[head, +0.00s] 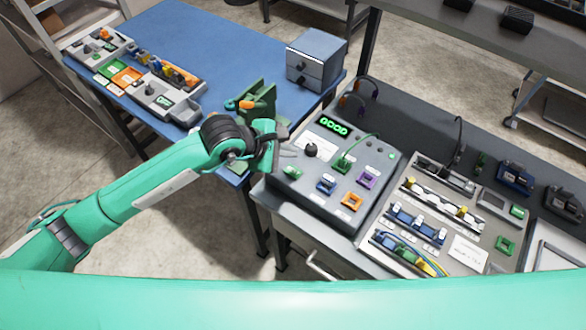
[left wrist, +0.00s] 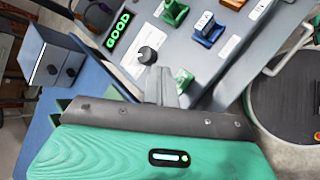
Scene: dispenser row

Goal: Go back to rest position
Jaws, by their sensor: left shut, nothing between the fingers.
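My left arm reaches in from the left in the head view. Its gripper (head: 289,150) is shut and empty, at the left edge of the grey test console (head: 375,165). In the left wrist view the closed fingers (left wrist: 161,86) point at the console, beside its black knob (left wrist: 147,55). I cannot tell whether they touch it. The console's display (head: 334,126) glows green with "GOOD". My right gripper is not in view.
A blue table (head: 225,40) at the left carries a parts tray (head: 150,95), a green holder (head: 262,98) and a grey drawer box (head: 316,60). Right of the console stands a panel of connectors (head: 430,215). Bare floor (head: 70,200) shows at left.

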